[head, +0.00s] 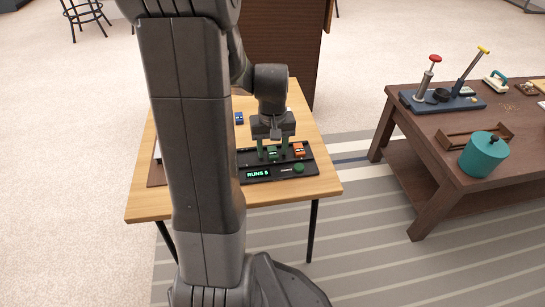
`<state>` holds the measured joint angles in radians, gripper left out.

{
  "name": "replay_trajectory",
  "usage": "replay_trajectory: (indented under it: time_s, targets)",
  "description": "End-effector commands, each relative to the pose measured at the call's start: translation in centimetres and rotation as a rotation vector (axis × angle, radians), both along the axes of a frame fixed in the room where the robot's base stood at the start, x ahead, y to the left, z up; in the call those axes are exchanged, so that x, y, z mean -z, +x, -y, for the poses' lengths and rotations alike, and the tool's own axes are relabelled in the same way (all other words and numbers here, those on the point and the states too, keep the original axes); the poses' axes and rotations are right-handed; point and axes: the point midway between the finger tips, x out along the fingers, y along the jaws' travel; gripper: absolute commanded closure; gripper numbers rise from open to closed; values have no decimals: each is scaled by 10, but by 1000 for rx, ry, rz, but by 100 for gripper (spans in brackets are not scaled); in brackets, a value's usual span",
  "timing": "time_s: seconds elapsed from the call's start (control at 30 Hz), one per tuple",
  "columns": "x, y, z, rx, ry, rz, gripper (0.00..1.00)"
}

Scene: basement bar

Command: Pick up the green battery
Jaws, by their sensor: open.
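The green battery (272,153) sits on a black device (312,166) on the light wooden table. The device has a lit green display reading RUNS and a digit. My gripper (273,150) is open and points down at the green battery, with one finger to each side of it as seen in the head view. I cannot tell whether the fingers touch it. An orange battery (298,149) sits on the device just to the right of the green one.
A blue block (239,118) lies farther back on the table (310,188). My arm hides the table's left part. A dark wooden table (405,117) at the right holds a blue lever stand (470,103), a teal pot (484,154) and other items. Striped rug lies between.

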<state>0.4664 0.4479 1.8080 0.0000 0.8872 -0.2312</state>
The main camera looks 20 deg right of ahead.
Motion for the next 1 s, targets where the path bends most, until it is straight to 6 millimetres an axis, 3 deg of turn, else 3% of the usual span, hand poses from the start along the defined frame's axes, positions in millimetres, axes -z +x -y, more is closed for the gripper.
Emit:
replay_trajectory:
  time_s: [0.17,0.43,0.77,1.0]
  targets:
    - [0,0,0,0,0,1,51]
    - [-1,0,0,1,0,1,99]
    - [-9,1,0,1,-2,3,99]
    - [-56,1,1,1,-2,5,99]
